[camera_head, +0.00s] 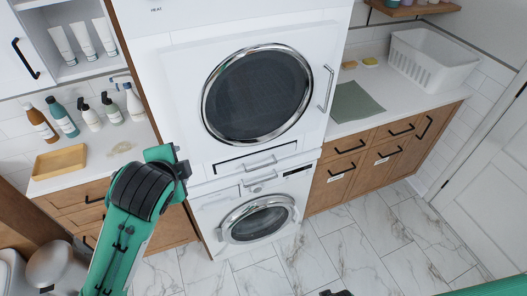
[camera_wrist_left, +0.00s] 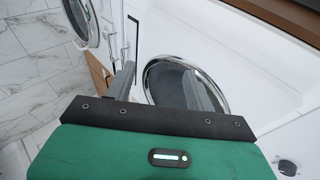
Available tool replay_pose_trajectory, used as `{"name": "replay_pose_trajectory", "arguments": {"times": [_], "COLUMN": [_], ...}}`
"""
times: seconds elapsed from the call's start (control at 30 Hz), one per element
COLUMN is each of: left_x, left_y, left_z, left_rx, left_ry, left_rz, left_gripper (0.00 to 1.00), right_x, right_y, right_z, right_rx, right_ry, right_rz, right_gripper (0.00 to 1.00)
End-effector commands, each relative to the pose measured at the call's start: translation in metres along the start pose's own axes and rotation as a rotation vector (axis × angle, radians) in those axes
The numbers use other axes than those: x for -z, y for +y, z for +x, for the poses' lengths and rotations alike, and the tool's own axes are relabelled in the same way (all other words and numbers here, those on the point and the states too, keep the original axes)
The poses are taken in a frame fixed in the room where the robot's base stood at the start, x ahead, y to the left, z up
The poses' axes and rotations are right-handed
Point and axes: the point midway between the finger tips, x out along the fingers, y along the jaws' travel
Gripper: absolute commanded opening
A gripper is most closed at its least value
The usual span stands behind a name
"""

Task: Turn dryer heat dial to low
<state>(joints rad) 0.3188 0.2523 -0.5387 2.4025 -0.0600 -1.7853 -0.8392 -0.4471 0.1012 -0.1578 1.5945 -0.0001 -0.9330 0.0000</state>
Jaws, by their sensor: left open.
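The white dryer (camera_head: 181,75) stands stacked above a washer, its round dark door shut. A small "HEAT" label (camera_head: 155,9) shows at the top edge of the head view. The dial itself is not visible there. In the left wrist view a small dark round knob (camera_wrist_left: 287,167) sits on the white front at the lower right; I cannot read its setting. My left gripper (camera_head: 181,160) is in front of the dryer's lower left edge. In the left wrist view its fingers (camera_wrist_left: 164,86) are apart and empty, pointing towards the dryer door. Only a dark tip at the bottom edge may be my right gripper (camera_head: 335,293).
The washer (camera_head: 215,210) is below. A left counter (camera_head: 115,150) holds several bottles and a yellow tray (camera_head: 60,162). A right counter (camera_head: 405,98) holds a white basket (camera_head: 432,57) and a green cloth (camera_head: 354,102). The marble floor (camera_head: 350,240) in front is clear.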

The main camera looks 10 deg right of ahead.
Motion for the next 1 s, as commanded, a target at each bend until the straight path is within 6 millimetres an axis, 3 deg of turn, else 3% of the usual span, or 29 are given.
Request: {"name": "replay_pose_trajectory", "arguments": {"times": [0.03, 0.2, 0.5, 0.8, 1.0], "left_x": [0.006, 0.025, 0.051, 0.066, 0.070], "left_y": [-0.018, -0.068, -0.148, -0.217, -0.244], "left_z": [-0.005, -0.024, -0.069, -0.127, -0.155], "left_rx": [0.039, 0.152, 0.340, 0.484, 0.526], "left_ry": [-0.002, -0.031, -0.168, -0.402, -0.534], "left_rz": [0.068, 0.307, 0.710, 1.061, 1.199], "left_gripper": [0.55, 0.55, 0.55, 0.55, 0.55], "right_x": [-0.010, -0.043, -0.113, -0.191, -0.226], "right_y": [-0.001, -0.003, -0.006, -0.006, -0.006], "right_z": [0.014, 0.057, 0.116, 0.152, 0.161], "right_rx": [0.001, 0.003, 0.007, 0.009, 0.010], "right_ry": [-0.010, -0.030, -0.065, -0.098, -0.111], "right_rz": [-0.001, -0.005, -0.014, -0.022, -0.026], "right_gripper": [0.00, 0.00, 0.00, 0.00, 0.00]}}
